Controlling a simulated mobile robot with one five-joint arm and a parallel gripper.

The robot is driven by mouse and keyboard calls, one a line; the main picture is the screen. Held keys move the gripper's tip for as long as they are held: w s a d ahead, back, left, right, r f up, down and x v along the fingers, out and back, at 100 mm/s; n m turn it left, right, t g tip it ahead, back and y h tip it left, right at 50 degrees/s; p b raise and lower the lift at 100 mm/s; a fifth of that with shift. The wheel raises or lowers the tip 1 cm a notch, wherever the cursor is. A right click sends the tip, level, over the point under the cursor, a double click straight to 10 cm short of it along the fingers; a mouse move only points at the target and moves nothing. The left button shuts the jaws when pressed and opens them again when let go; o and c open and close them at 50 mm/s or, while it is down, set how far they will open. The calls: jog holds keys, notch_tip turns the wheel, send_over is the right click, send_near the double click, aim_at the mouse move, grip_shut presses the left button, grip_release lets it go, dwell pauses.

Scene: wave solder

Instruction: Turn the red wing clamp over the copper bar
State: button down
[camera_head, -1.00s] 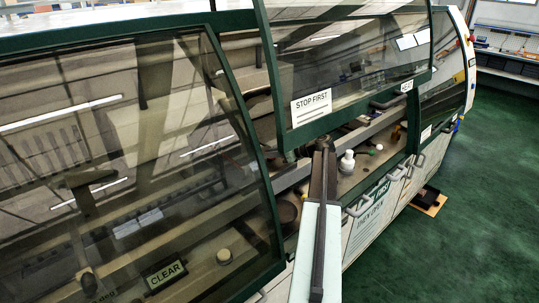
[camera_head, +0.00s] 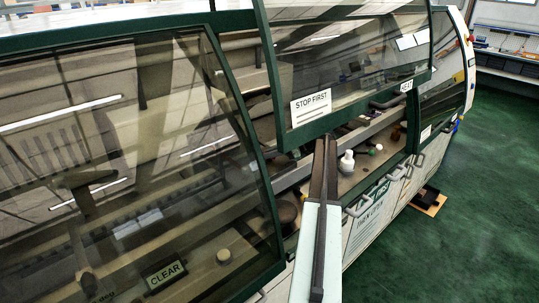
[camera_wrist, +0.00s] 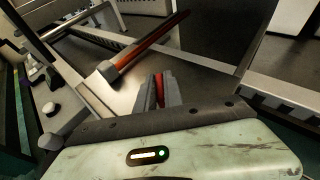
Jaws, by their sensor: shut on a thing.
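In the wrist view my gripper (camera_wrist: 159,88) is closed on a small red piece, the red wing clamp (camera_wrist: 159,91), seen as a strip between the two grey fingers. Most of the clamp is hidden by the fingers. The copper bar (camera_wrist: 152,41) looks like the reddish-brown bar running up to the right just beyond the fingers, with a grey block at its near end. I cannot tell whether the clamp touches the bar. In the head view my arm reaches into the machine opening; the clamp is not made out there.
A raised dark-framed glass hood (camera_head: 345,65) marked STOP FIRST hangs above my arm. A closed glass panel (camera_head: 120,170) is on the left.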

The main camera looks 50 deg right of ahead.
jog(key=c, duration=1.5)
grip_release()
jog(key=shift+o, duration=0.2)
jog(key=p+v, duration=0.3)
jog(key=v, duration=0.4)
jog(key=shift+w+r, duration=0.15)
jog(key=shift+s+d, duration=0.3)
jog(key=shift+s, duration=0.1)
jog(key=shift+a, duration=0.1)
